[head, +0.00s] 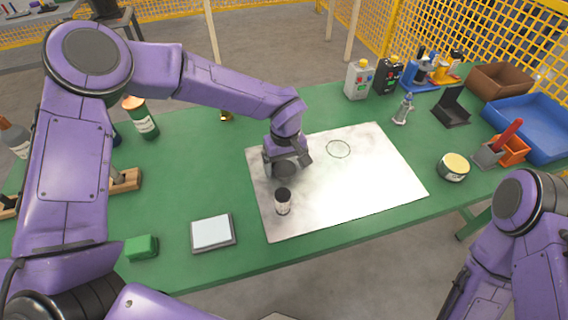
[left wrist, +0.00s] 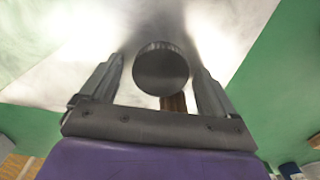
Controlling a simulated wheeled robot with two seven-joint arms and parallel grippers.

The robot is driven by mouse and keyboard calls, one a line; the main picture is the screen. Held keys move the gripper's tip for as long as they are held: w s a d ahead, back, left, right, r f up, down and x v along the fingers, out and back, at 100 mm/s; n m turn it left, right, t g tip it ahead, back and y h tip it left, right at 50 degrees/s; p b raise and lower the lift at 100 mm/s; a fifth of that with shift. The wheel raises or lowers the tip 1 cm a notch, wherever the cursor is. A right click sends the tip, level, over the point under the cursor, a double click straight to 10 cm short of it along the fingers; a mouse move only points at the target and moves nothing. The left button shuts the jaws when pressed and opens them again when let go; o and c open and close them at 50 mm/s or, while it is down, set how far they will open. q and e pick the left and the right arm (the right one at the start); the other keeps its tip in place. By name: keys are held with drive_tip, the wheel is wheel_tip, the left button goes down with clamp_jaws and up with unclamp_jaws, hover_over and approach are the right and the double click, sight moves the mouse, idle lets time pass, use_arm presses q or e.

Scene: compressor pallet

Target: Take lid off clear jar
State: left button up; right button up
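The small jar (head: 283,209) stands upright near the left side of the pale metal sheet (head: 360,195), with a dark round lid (head: 283,193) on top. My left gripper (head: 287,165) is open and appears just above and behind the jar in the head view, apart from it. In the left wrist view the lid (left wrist: 160,70) shows as a dark disc between the two spread fingers (left wrist: 158,78), with clear gaps on both sides. A bit of brown shows below the disc. Of my right gripper only a dark part shows at the lower right; its fingertips are unclear.
A grey square plate (head: 213,233) and a green block (head: 142,247) lie front left. A round tin (head: 454,167) stands right of the sheet. Bottles, a blue tray (head: 535,125) and a brown bin (head: 498,80) line the back right. The sheet's middle is clear.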

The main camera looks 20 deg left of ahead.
sight(285, 167)
use_arm(q)
wheel_tip(285, 167, up, 12)
drive_tip(key=shift+r, duration=0.2)
